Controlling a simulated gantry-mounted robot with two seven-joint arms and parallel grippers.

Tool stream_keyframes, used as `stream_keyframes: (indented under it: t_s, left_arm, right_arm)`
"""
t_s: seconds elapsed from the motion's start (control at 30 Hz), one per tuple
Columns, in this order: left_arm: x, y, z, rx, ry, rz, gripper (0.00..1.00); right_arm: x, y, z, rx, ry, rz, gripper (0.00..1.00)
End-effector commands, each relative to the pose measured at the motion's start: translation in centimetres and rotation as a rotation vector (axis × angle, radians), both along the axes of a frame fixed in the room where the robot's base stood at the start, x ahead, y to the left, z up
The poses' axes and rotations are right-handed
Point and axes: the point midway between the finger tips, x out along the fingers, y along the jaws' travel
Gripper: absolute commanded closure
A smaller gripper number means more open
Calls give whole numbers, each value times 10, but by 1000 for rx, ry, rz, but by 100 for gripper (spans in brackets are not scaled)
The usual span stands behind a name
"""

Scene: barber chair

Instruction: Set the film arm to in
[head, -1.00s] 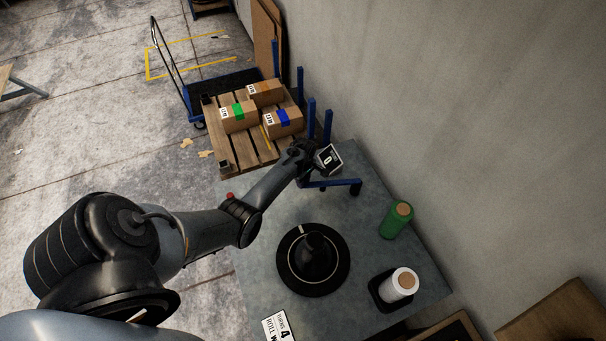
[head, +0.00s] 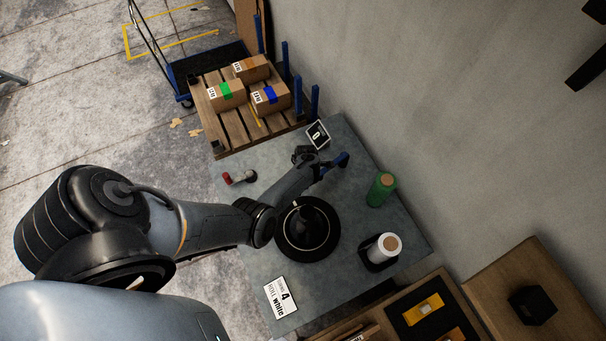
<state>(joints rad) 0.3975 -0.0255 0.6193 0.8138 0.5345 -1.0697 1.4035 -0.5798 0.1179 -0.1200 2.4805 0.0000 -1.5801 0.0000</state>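The blue film arm (head: 342,160) stands at the far right part of the grey table (head: 265,270), and much of it is hidden behind my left arm. My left gripper (head: 320,164) is dark and small at the end of my forearm, right beside the blue bar. Whether it touches the bar, and whether its fingers are open or shut, I cannot tell. My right gripper is not in view.
A black turntable (head: 295,253) lies just below my forearm. A display reading 0 (head: 318,134) is behind the gripper. A green roll (head: 380,191) and a white roll (head: 379,247) stand at right. A red-tipped fixture (head: 228,179) is left. Boxes (head: 270,97) sit on a pallet.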

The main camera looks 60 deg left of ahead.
Motion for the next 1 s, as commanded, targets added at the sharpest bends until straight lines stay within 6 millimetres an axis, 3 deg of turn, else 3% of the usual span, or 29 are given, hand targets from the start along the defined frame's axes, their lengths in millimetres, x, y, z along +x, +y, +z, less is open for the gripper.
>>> stream_keyframes:
  t_s: [0.37, 0.4, 0.57, 0.87, 1.0]
  left_arm:
    - [1, -4, 0, -3, -1, 11, 100]
    - [1, -4, 0, -3, -1, 11, 69]
    - [1, -4, 0, -3, 0, 10, 45]
    - [1, -3, 1, -1, -1, 10, 45]
    - [1, -2, 10, 1, -1, 11, 45]
  right_arm:
    - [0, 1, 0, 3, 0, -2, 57]
    - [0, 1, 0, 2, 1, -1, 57]
    - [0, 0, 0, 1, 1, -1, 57]
    - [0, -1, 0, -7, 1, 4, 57]
    - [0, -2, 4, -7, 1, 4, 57]
